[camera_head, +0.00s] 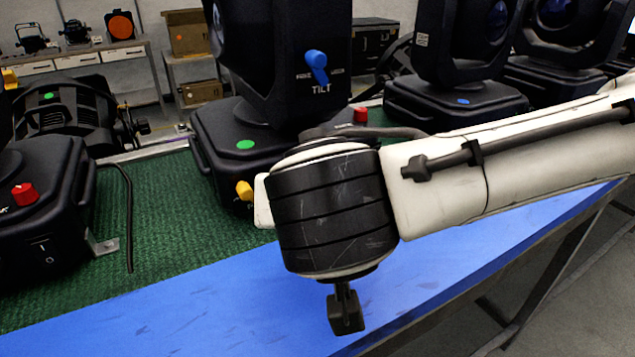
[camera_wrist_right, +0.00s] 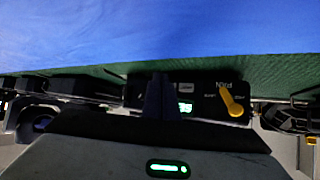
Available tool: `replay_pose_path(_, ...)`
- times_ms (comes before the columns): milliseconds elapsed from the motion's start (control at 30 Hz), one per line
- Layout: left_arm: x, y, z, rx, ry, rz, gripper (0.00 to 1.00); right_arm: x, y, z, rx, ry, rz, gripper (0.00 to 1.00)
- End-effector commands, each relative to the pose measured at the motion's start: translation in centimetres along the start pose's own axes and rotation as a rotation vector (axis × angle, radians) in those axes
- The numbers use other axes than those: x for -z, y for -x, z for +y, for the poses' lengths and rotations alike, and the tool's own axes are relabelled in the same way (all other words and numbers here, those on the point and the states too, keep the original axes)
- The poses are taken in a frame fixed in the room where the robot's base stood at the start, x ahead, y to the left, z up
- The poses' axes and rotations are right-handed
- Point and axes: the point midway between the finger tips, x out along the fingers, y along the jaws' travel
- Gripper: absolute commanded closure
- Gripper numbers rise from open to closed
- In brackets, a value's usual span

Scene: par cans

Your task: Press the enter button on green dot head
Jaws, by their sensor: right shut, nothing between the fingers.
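The green dot head is a large black moving head (camera_head: 270,75) with a green dot (camera_head: 245,145) on its base. Its blue tilt lever (camera_head: 317,66) and a yellow lever (camera_head: 244,190) show. My right arm hides much of the base front in the head view. My right gripper (camera_head: 346,315) is shut and empty, hanging in front of the blue table edge. Its dark fingers (camera_wrist_right: 161,97) cover part of the panel; I cannot make out the enter button. My left gripper is not in view.
A black fixture with a red knob (camera_head: 24,194) stands at left, and another with a green dot (camera_head: 48,96) lies behind it. A blue-dot head (camera_head: 455,95) stands at right.

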Motion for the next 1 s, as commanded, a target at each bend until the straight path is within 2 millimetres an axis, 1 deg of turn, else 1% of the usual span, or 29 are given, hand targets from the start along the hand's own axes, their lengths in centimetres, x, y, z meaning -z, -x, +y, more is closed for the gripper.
replay_pose_path(400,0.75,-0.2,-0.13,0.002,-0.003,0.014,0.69,0.01,0.0,0.01,0.0,0.0,0.0,1.0)
replay_pose_path(767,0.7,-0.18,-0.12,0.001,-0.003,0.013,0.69,0.01,0.0,0.01,0.0,0.0,0.0,1.0)
replay_pose_path(1000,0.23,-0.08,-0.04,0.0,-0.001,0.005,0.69,0.0,-0.05,-0.02,0.0,-0.001,0.0,1.0)
